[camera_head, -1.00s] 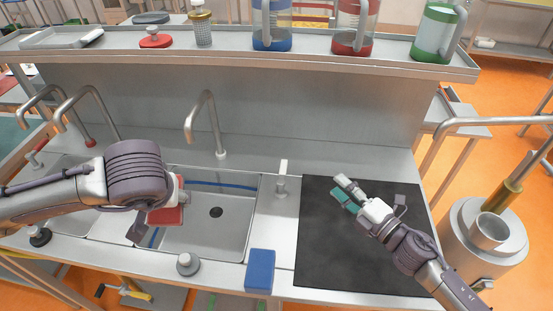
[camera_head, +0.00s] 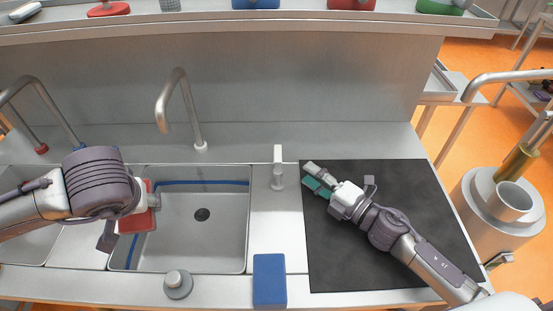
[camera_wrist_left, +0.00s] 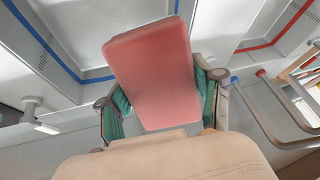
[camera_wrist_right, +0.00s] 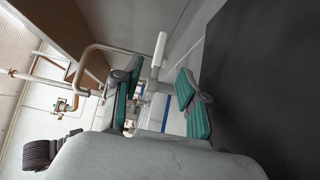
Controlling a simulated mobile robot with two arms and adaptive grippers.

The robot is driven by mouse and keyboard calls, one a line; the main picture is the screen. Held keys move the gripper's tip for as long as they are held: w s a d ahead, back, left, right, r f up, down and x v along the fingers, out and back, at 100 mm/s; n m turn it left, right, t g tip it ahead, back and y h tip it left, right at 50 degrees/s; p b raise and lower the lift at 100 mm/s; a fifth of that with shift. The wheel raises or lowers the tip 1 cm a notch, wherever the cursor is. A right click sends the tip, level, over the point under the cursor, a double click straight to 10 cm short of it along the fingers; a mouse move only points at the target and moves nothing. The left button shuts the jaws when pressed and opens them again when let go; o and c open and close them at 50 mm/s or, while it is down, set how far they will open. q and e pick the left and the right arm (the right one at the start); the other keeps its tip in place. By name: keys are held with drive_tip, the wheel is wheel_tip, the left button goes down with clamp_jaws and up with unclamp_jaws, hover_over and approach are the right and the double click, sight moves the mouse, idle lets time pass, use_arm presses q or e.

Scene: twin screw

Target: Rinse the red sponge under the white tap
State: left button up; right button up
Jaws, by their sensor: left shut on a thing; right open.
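The red sponge (camera_head: 142,219) is held in my left gripper (camera_head: 130,221) over the left edge of the right-hand sink basin (camera_head: 225,233). In the left wrist view the sponge (camera_wrist_left: 152,72) sits between the green-padded fingers. The white tap, a steel spout with a white base ring (camera_head: 200,146), stands behind that basin, its spout bending left. The sponge is apart from this tap, left of and nearer than its spout. I see no water running. My right gripper (camera_head: 338,178) is open and empty over the dark mat; its spread fingers show in the right wrist view (camera_wrist_right: 160,88).
Taps with a red base (camera_head: 41,149) and a blue base (camera_head: 77,147) stand at left. A blue block (camera_head: 269,280) and a grey round knob (camera_head: 177,284) are at the front edge. A white-topped post (camera_head: 278,168) stands between basin and black mat (camera_head: 400,270). A shelf (camera_head: 220,30) spans the back.

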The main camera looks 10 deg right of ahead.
sight(278, 151)
use_arm(q)
wheel_tip(278, 151, up, 2)
drive_tip(key=shift+r+p, duration=0.1)
drive_tip(key=shift+p, duration=1.15)
use_arm(e)
drive_tip(key=x, duration=1.2)
drive_tip(key=shift+f, duration=0.1)
drive_tip(key=shift+c, duration=0.2)
clamp_jaws()
drive_tip(key=shift+d, duration=0.1)
